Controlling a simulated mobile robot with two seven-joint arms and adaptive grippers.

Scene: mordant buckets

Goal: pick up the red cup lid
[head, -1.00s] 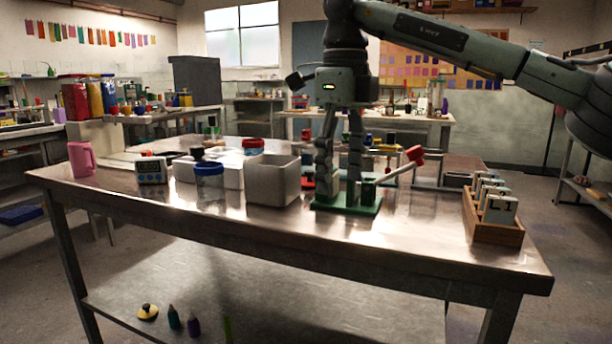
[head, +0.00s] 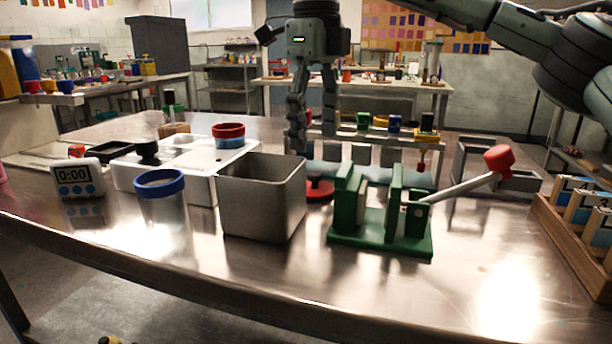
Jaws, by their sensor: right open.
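A red lid (head: 319,188) with a dark knob lies flat on the metal table, between the square metal bin and the green press. The bin hides part of its left side. My right gripper (head: 313,143) points down above and behind the lid, with its fingers apart and nothing between them. A blue cup with a red rim (head: 228,136) stands on the white unit to the left. My left gripper is not in view.
The square metal bin (head: 262,205) and the green press (head: 380,242) with its red-ended lever stand close on either side of the lid. A blue-rimmed jar (head: 162,200) and a timer (head: 77,178) stand left. A wooden rack (head: 575,235) stands right. The front right tabletop is clear.

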